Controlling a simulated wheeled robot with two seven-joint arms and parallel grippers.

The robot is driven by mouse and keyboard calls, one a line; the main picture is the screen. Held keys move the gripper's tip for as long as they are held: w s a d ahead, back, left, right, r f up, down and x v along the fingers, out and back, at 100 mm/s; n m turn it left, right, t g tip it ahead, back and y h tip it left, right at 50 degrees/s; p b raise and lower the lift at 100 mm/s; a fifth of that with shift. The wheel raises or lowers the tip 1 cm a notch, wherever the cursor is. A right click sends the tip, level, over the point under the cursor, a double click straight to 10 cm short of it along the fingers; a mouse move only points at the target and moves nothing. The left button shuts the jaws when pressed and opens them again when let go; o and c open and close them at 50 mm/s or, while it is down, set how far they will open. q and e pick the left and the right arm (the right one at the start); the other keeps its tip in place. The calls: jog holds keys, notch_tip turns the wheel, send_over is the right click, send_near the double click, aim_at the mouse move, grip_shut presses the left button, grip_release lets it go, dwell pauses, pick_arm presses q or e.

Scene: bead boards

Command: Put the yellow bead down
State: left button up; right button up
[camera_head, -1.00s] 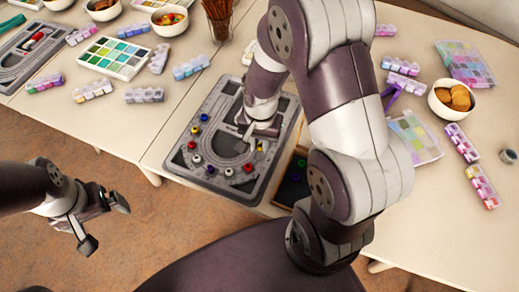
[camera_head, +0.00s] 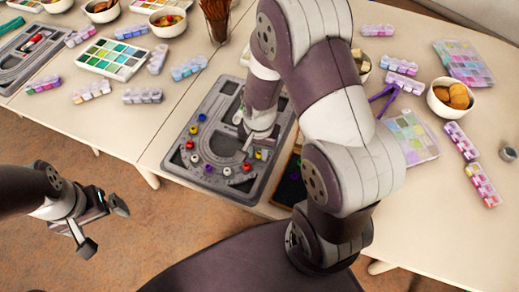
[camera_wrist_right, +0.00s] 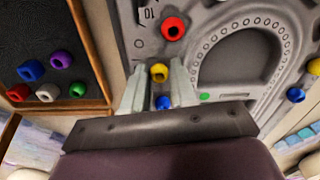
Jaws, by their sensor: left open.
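The yellow bead (camera_wrist_right: 159,72) stands in the picture between the fingertips of my right gripper (camera_wrist_right: 159,78), below a red bead (camera_wrist_right: 174,28). In the head view a yellow bead (camera_head: 258,155) sits on the grey board (camera_head: 180,178), beside a red bead (camera_head: 246,167). My right gripper (camera_head: 243,132) is over the board there, its fingertips mostly hidden by my arm. In the wrist view its fingers look apart, with a blue bead (camera_wrist_right: 163,102) also showing between them. My left gripper (camera_head: 101,222) is open and empty, off the table's front left.
Several other beads lie along the board's edge. A dark tray (camera_wrist_right: 60,20) with several loose beads stands beside the board. Bowls, paint palettes and small bead boxes (camera_head: 142,96) stand around the board. The floor shows at the left.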

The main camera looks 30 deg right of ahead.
jog(key=shift+o, duration=0.5)
jog(key=shift+s+a+f, duration=0.25)
jog(key=shift+s+f, duration=0.15)
jog(key=shift+f, duration=0.15)
jog(key=shift+s+d, duration=0.1)
jog(key=shift+f, duration=0.1)
jog(key=r, duration=0.1)
jog(key=r+p, duration=0.1)
jog(key=r, duration=0.1)
jog(key=w+r, duration=0.1)
jog(key=r, duration=0.1)
jog(key=shift+d+r+p, duration=0.2)
jog(key=shift+d+p, duration=0.1)
jog(key=shift+d, duration=0.1)
jog(key=s+a+r+n+t+p, duration=0.1)
jog(key=s+r+n, duration=0.3)
jog(key=r+n, duration=0.4)
jog(key=shift+a+r+n, duration=0.2)
jog(key=shift+a+n, duration=0.2)
jog(key=shift+a, duration=0.45)
